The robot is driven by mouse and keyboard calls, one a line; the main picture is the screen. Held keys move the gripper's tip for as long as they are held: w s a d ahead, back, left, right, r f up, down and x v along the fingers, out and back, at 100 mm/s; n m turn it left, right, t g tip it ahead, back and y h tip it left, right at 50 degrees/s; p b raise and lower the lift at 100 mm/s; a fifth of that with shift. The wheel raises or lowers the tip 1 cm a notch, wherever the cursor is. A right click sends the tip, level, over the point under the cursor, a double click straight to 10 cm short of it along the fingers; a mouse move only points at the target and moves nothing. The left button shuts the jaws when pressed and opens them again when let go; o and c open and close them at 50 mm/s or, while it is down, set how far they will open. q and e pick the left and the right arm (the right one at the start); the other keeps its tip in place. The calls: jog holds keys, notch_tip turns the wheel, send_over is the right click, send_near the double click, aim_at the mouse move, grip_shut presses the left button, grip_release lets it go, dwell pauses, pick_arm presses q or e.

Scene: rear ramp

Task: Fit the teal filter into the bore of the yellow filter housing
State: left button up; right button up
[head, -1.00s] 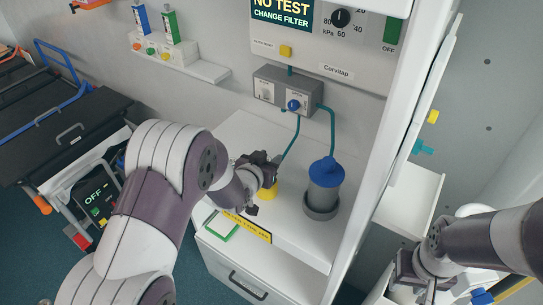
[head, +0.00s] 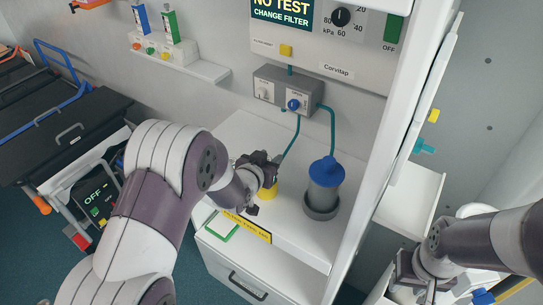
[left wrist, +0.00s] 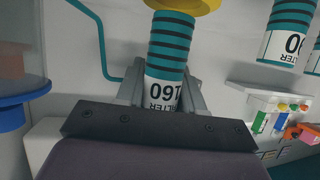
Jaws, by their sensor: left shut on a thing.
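The teal filter (left wrist: 172,50), with dark bands and a white label, is gripped between my left gripper's fingers (left wrist: 162,95) in the left wrist view. Its far end meets the yellow filter housing (left wrist: 185,5) at the top edge; how deep it sits in the bore cannot be told. In the head view my left gripper (head: 263,172) is just above the yellow housing (head: 268,192) on the white counter and hides the filter. My right gripper (head: 410,280) is at the lower right, far from the housing; its fingers are unclear.
A grey canister with a blue cap (head: 325,180) stands right of the housing. A grey valve box (head: 290,92) with teal hoses is on the wall behind. A yellow label strip (head: 247,226) runs along the counter's front. More teal-and-white cylinders (left wrist: 288,32) show in the left wrist view.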

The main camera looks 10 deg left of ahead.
pick_arm(q)
jog(key=shift+f+b, duration=1.95)
jog(key=shift+f, duration=0.4)
jog(key=o, duration=1.1)
jog(key=shift+s+r, duration=0.1)
jog(key=v, duration=1.2)
jog(key=shift+s, duration=0.1)
